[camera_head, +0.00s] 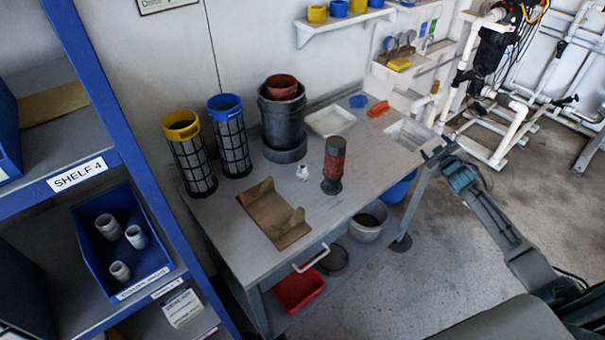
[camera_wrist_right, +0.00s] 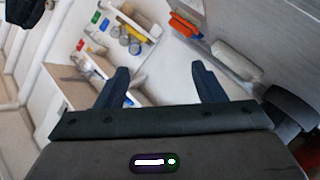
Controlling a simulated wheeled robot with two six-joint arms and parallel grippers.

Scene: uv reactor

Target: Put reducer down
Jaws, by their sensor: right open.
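A small white fitting (camera_head: 303,172), which looks like the reducer, stands on the grey workbench (camera_head: 225,222) in the head view. It stands between a dark grey cylinder and a dark bottle with a red band, apart from both. My right gripper (camera_head: 438,154) is off the bench's right end, well away from the fitting. In the right wrist view its fingers (camera_wrist_right: 161,80) are spread with nothing between them. The fitting cannot be made out in that view. My left gripper is not in view.
A red-banded bottle (camera_head: 333,165), a brown cradle (camera_head: 273,218), yellow-topped (camera_head: 182,127) and blue-topped (camera_head: 224,105) mesh cylinders, a grey housing (camera_head: 283,125) and a white tray (camera_head: 330,121) crowd the bench. A blue bin (camera_head: 147,259) holding white fittings sits on the left shelf.

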